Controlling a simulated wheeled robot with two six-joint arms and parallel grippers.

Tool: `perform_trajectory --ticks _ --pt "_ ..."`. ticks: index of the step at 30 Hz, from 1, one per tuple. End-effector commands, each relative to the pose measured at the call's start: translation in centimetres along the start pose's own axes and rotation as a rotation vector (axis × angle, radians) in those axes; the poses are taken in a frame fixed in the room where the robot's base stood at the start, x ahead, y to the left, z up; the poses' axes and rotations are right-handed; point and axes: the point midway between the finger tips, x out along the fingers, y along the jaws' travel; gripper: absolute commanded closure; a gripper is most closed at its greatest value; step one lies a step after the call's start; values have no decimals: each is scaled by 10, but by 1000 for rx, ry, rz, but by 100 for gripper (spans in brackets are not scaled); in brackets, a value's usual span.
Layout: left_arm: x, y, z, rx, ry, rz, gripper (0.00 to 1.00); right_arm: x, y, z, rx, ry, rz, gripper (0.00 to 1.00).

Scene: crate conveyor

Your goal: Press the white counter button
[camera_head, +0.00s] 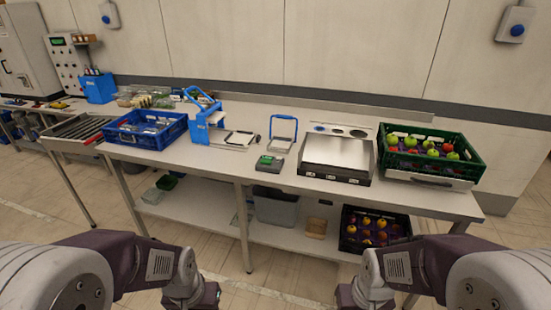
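No white button stands out clearly at this size. A small dark device with a green face (270,163) lies on the metal table (235,165), near its front edge at the middle; I cannot make out a white button on it. Two pale wall boxes each carry a blue button, one at the upper left (110,15) and one at the upper right (515,24). My two arms come in at the bottom left and bottom right, both short of the table. Their fingers do not show, and neither arm visibly touches anything.
A silver flat-topped machine (338,153) and a green crate (389,136) of fruit stand right of the device. A blue-framed stand (283,130) is behind it. A blue crate (146,139) and roller conveyor (75,128) are left. A dark fruit crate (374,247) is on the lower shelf.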

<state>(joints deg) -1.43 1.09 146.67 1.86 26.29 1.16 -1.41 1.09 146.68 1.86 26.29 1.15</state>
Motion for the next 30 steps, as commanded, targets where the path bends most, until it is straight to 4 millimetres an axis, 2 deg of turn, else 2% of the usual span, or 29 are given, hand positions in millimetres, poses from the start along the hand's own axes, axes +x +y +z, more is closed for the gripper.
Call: perform_trajectory --ticks 13,14,17,18,30 --pt "0 0 0 0 0 0 64 0 0 0 0 0 0 64" --pt "0 0 0 0 0 0 64 0 0 0 0 0 0 69" --pt "0 0 0 0 0 0 64 0 0 0 0 0 0 97" --pt "0 0 0 0 0 0 64 0 0 0 0 0 0 100" --pt "0 0 0 0 0 0 64 0 0 0 0 0 0 100"
